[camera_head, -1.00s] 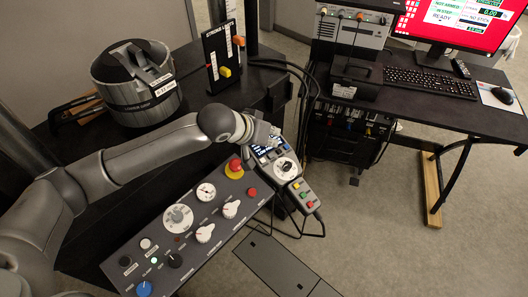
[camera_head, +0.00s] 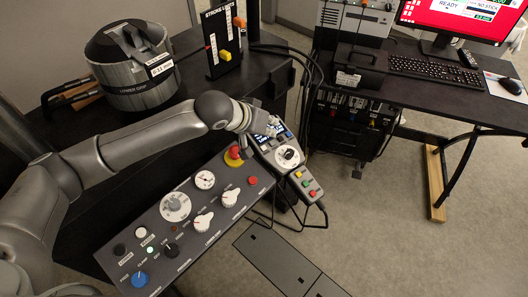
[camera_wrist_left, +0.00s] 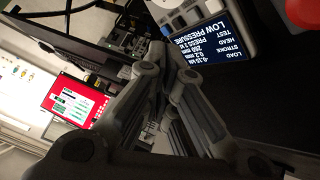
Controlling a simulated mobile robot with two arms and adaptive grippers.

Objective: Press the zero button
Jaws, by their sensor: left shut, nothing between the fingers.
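The handheld control unit (camera_head: 288,157) with a small screen, a dial and small keys stands at the right end of the slanted panel. In the left wrist view its screen (camera_wrist_left: 212,42) shows load and stroke lines and LOW PRESSURE, upside down. I cannot read which key is the zero button. My left gripper (camera_head: 270,124) is shut and empty, over the upper end of this unit, hiding part of it. In the left wrist view the closed fingertips (camera_wrist_left: 157,50) lie beside the screen; contact cannot be told. My right gripper is not in view.
The slanted panel (camera_head: 194,245) with knobs and a red mushroom button (camera_head: 234,156) lies below my left arm. A grey ribbed pot (camera_head: 133,80) and a stand with coloured tabs (camera_head: 222,42) are behind. A desk (camera_head: 455,108) with monitor and keyboard is at right.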

